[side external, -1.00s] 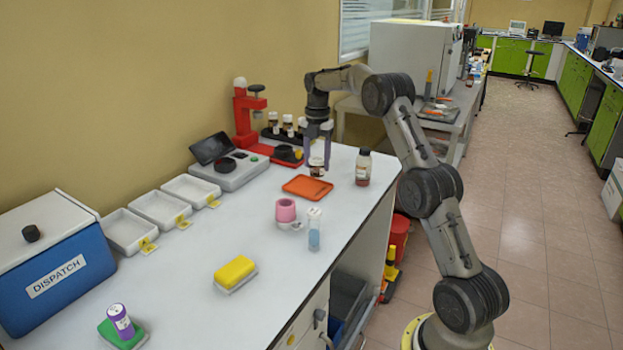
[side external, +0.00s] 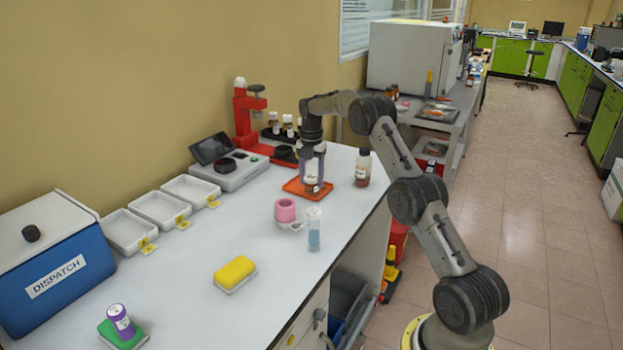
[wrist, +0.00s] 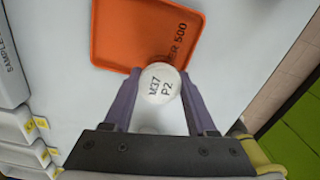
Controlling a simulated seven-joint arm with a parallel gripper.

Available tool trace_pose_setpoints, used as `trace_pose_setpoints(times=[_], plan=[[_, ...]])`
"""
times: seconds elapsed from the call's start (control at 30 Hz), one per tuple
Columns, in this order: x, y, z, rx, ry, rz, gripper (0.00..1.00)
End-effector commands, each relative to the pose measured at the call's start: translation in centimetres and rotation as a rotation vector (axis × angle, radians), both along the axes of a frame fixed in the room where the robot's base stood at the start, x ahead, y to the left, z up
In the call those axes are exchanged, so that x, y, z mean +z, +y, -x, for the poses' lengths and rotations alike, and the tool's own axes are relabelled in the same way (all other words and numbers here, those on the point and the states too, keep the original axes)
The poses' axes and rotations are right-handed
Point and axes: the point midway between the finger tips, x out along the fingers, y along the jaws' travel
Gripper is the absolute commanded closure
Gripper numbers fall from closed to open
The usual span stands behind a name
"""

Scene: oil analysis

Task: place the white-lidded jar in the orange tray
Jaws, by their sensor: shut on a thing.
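The white-lidded jar (side external: 311,187) is between the fingers of my gripper (side external: 314,172), which is shut on it. In the wrist view its round white lid (wrist: 160,83) is marked "M37 P2" and overlaps the tray's near edge. The jar is upright, at the right part of the orange tray (side external: 293,187) in the side view. I cannot tell whether its base touches the tray. The tray lies flat on the white bench and also shows in the wrist view (wrist: 130,35).
A brown bottle with a white label (side external: 362,169) stands close to the right of the tray. A pink ring-shaped item (side external: 285,210) and a clear vial with blue liquid (side external: 314,230) stand in front. A device with a raised screen (side external: 229,171) is to the left.

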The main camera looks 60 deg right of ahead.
Motion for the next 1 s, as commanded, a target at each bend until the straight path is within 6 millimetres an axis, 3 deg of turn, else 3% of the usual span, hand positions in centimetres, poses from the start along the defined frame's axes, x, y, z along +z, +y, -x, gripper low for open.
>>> trace_pose_setpoints(times=[0.07,0.1,0.27,0.67,1.0], plan=[[-0.1,0.0,0.0,0.000,0.000,0.000,0.99],[-0.2,0.0,0.0,0.000,0.000,0.000,0.41],[-0.2,0.0,0.0,0.000,0.000,0.000,0.13],[0.5,0.0,0.0,0.000,-0.001,0.001,0.13],[7.0,-0.1,-0.1,0.000,-0.005,0.003,0.13]])
